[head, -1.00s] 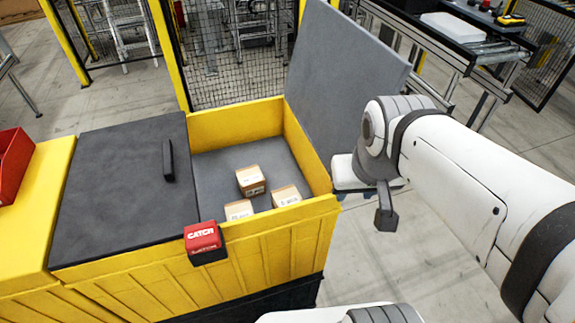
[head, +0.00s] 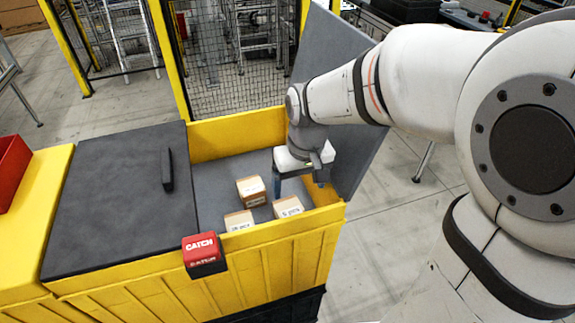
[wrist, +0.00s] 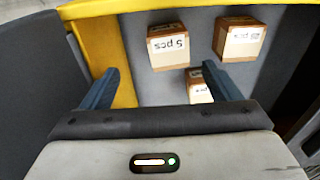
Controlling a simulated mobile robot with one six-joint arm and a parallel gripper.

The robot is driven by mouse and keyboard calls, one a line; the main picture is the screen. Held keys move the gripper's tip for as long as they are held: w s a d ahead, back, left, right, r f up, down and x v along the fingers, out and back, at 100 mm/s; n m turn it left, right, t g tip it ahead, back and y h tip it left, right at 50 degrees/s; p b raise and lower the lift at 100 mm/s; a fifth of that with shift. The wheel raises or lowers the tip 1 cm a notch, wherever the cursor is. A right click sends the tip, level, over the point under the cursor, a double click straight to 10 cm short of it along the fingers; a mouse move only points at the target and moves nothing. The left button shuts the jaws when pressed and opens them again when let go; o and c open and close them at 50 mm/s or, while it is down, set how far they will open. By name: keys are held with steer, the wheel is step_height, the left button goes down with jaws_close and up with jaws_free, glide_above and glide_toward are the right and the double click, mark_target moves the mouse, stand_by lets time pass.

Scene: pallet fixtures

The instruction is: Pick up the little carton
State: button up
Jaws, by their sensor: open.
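Three small brown cartons with white labels lie on the grey floor of the open yellow bin (head: 275,265). In the head view one carton (head: 251,191) is farther back, one (head: 239,221) is at the front left and one (head: 288,207) at the front right. The frames do not show which one is the little carton. My gripper (head: 298,186) is open and empty, above the right part of the bin. In the wrist view its two blue fingers (wrist: 160,85) are spread apart. Cartons show beyond them at top centre (wrist: 168,48), top right (wrist: 240,40) and, partly hidden, lower centre (wrist: 198,88).
The raised grey lid (head: 350,150) stands at the bin's right side, behind my arm. A closed dark lid (head: 115,200) covers the left part. A red latch block (head: 201,250) sits on the front rim. A red bin (head: 10,170) is at far left.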

mark_target(289, 207)
steer(key=shift+n+g+h, duration=0.3)
steer(key=shift+n, duration=0.2)
steer(key=f, duration=0.1)
steer(key=w+a+f, duration=0.2)
steer(key=f, duration=0.1)
steer(key=shift+w+a+p, duration=0.15)
steer(key=shift+w+p, duration=0.05)
steer(key=shift+p, duration=0.15)
steer(key=f, duration=0.2)
steer(key=f+p, duration=0.1)
steer(key=f, duration=0.4)
steer(key=shift+s+f, duration=0.15)
steer(key=shift+s, duration=0.2)
steer(key=shift+c, duration=0.2)
steer(key=c, duration=1.1)
